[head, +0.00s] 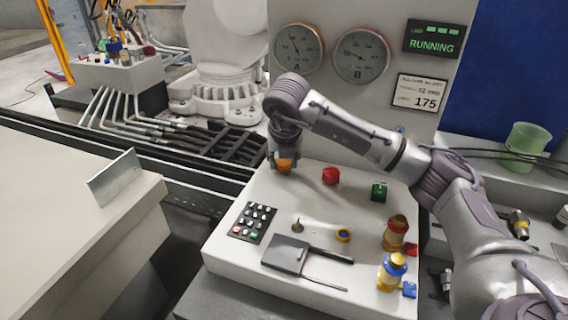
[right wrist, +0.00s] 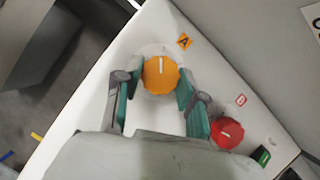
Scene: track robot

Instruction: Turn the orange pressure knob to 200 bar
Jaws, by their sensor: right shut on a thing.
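The orange knob (right wrist: 160,76) sits on the sloped white panel beside an orange label A, with a white pointer line on its face. In the head view the orange knob (head: 284,164) shows partly beneath my right gripper (head: 284,152). In the right wrist view my right gripper (right wrist: 158,92) has its teal-padded fingers on both sides of the knob, shut on it. Dial A (head: 299,50) and dial B (head: 361,54) are on the upright panel; their readings are too small to tell. A sign (head: 419,93) shows 175. My left gripper is not in view.
A red knob (head: 331,175) labelled B and a green switch (head: 379,190) stand to the right of the orange knob. A keypad (head: 252,221), a dark flat plate (head: 286,254) and yellow-red fittings (head: 395,233) occupy the front panel. The display (head: 433,39) reads RUNNING.

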